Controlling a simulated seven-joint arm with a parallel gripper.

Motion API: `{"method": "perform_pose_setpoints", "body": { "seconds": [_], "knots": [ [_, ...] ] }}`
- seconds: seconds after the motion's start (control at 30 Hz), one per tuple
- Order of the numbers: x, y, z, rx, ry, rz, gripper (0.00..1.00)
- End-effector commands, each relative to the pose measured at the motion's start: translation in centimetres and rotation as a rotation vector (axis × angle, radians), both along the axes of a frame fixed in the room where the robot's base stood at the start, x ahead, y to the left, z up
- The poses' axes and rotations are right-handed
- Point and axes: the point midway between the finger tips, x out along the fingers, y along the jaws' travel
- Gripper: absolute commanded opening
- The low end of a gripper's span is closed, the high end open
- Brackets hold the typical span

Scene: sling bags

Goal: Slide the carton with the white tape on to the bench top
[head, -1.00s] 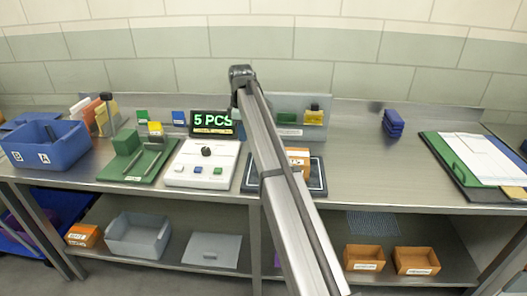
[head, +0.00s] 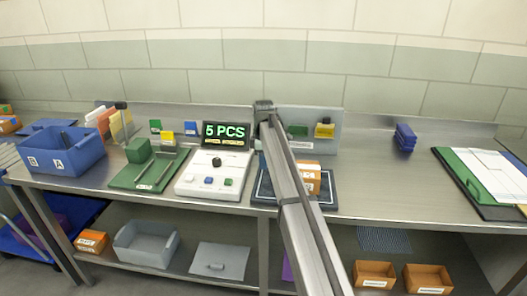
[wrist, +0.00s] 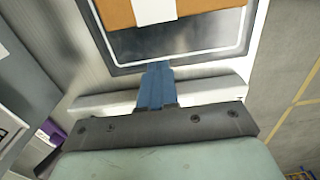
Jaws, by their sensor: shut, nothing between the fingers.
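The orange carton (head: 310,181) sits on a dark pad with a white outline (head: 330,200), which lies on the steel bench top. In the head view my arm crosses in front and hides the carton's left part. In the wrist view the carton (wrist: 188,8) is cut off by the top edge, with a band of white tape (wrist: 153,10) on it. My gripper (wrist: 157,72) shows there as blue fingers, shut and empty. The fingertips overlap the near edge of the pad in that view, below the carton and apart from it. The gripper cannot be made out in the head view.
Left of the pad stand a white button panel (head: 212,186), a "5 PCS" display (head: 226,134) and a green mat (head: 125,180). A grey upright board (head: 330,125) stands behind. Bare bench top (head: 385,180) lies right of the pad. A green clipboard (head: 457,165) lies far right.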

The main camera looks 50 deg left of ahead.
Motion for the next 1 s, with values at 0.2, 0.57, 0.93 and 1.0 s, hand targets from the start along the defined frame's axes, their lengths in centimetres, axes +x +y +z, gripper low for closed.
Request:
{"method": "perform_pose_setpoints", "body": {
  "seconds": [0.2, 0.57, 0.93, 1.0],
  "knots": [
    [2.1, -2.2, -0.2, 0.000, 0.000, -0.001, 0.00],
    [2.9, -2.8, -0.1, 0.000, 0.000, 0.000, 0.00],
    [6.2, -6.4, -0.1, 0.000, 0.000, -0.004, 0.00],
    [7.6, -7.8, -0.1, 0.000, 0.000, -0.005, 0.00]
  ]
}}
